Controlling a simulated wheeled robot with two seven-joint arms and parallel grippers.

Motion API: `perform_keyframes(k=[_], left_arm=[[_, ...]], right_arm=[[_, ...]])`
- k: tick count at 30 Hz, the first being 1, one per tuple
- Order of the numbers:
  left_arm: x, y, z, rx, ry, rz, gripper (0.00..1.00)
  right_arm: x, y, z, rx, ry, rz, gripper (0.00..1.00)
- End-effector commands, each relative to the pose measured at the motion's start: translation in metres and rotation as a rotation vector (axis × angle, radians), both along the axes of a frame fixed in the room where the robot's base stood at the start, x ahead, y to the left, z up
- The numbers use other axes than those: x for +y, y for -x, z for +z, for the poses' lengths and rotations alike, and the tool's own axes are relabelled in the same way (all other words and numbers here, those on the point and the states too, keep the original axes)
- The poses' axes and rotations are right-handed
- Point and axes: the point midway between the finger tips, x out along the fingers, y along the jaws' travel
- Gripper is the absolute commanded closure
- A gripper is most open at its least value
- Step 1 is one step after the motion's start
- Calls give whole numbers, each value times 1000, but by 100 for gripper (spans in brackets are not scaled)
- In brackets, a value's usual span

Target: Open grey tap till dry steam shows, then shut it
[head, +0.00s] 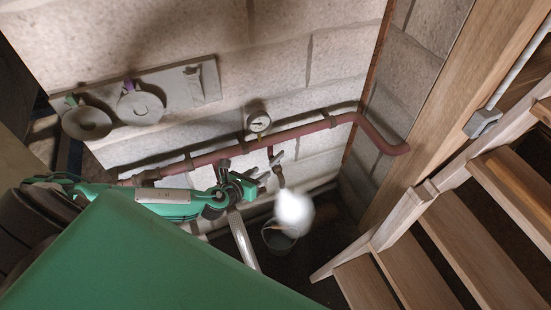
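The grey tap (277,159) hangs on a short drop from the red pipe, its lever tilted up to the right. A dense white puff of steam (294,207) shows below it, with a blurred edge. A grey bucket (272,238) stands under the puff, partly hidden by it. My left gripper (264,176) is just left of the tap, near its lever. Its two dark fingers look a little apart with nothing between them, and I see no contact with the lever. My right gripper is not in view.
A red pipe (305,130) with a round gauge (259,123) runs along the block wall. Wooden stairs (440,230) fill the right side. A grey board (200,82) with two round grey pieces hangs at upper left. Dark floor shows around the bucket.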

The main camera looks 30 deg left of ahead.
Motion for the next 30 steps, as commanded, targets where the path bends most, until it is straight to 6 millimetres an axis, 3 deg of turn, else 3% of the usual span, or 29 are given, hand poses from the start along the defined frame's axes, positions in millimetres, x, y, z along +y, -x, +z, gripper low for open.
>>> perform_keyframes(k=[4,8,30], left_arm=[[27,-4,-7,-12,-173,-99,66],[32,-7,-11,-13,-222,-132,66],[8,-113,-57,-13,-218,-129,66]], right_arm=[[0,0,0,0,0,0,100],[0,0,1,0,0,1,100],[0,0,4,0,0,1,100]])
